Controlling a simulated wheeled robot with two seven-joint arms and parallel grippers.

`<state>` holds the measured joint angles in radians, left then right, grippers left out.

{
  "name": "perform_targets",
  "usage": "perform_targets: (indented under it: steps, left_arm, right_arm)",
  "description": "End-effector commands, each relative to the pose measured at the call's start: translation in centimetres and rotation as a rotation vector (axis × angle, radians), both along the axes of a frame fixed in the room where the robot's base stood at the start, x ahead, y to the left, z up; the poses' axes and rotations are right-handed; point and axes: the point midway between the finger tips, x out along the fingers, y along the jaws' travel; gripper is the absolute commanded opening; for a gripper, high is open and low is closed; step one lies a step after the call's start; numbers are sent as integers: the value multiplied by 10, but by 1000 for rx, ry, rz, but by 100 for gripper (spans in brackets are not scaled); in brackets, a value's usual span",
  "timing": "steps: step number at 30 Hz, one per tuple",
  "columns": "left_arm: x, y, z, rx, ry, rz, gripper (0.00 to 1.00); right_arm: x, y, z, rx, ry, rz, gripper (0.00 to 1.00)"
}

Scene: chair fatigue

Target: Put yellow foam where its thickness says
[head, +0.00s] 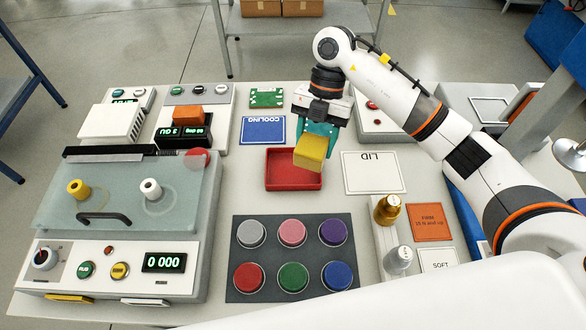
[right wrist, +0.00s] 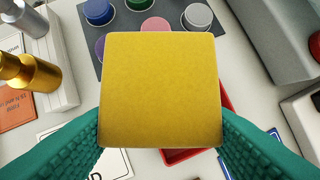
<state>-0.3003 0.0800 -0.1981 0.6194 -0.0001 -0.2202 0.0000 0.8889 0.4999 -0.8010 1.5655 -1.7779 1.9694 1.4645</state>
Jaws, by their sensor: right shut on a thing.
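The yellow foam (head: 310,152) is a block held in the air by my right gripper (head: 318,137), over the back right part of a red tray (head: 293,186). In the right wrist view the yellow foam (right wrist: 160,90) fills the middle, between the teal fingers (right wrist: 160,135), which are shut on its sides. It looks clear of the tray. An orange block (head: 188,115) rests on a small device whose dark display (head: 183,131) I cannot read surely. An orange card marked FIRM (head: 432,222) and a white card marked SOFT (head: 440,261) lie at the right. My left gripper is not in view.
A blue COOLING card (head: 263,130) and a white LID card (head: 373,172) flank the tray. A dark mat (head: 292,216) with several coloured discs lies in front. Gold (head: 387,210) and silver (head: 398,260) cylinders stand right. A large glass-topped machine (head: 125,200) fills the left.

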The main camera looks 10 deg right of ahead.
Motion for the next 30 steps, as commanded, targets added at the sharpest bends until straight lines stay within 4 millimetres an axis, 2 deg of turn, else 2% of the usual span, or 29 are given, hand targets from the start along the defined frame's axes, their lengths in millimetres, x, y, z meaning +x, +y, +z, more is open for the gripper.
perform_targets:
  steps: [6, 15, 21, 30]
  left_arm:
    - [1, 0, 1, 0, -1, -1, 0]
    - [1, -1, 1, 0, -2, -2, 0]
    - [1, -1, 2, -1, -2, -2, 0]
    - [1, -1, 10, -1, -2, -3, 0]
  right_arm:
    - [9, 8, -2, 0, -1, -472, 32]
    - [20, 16, -3, -3, -3, -1004, 32]
    - [23, 19, -8, -6, -1, -1169, 32]
    - [23, 20, -58, -6, 1, -1184, 32]
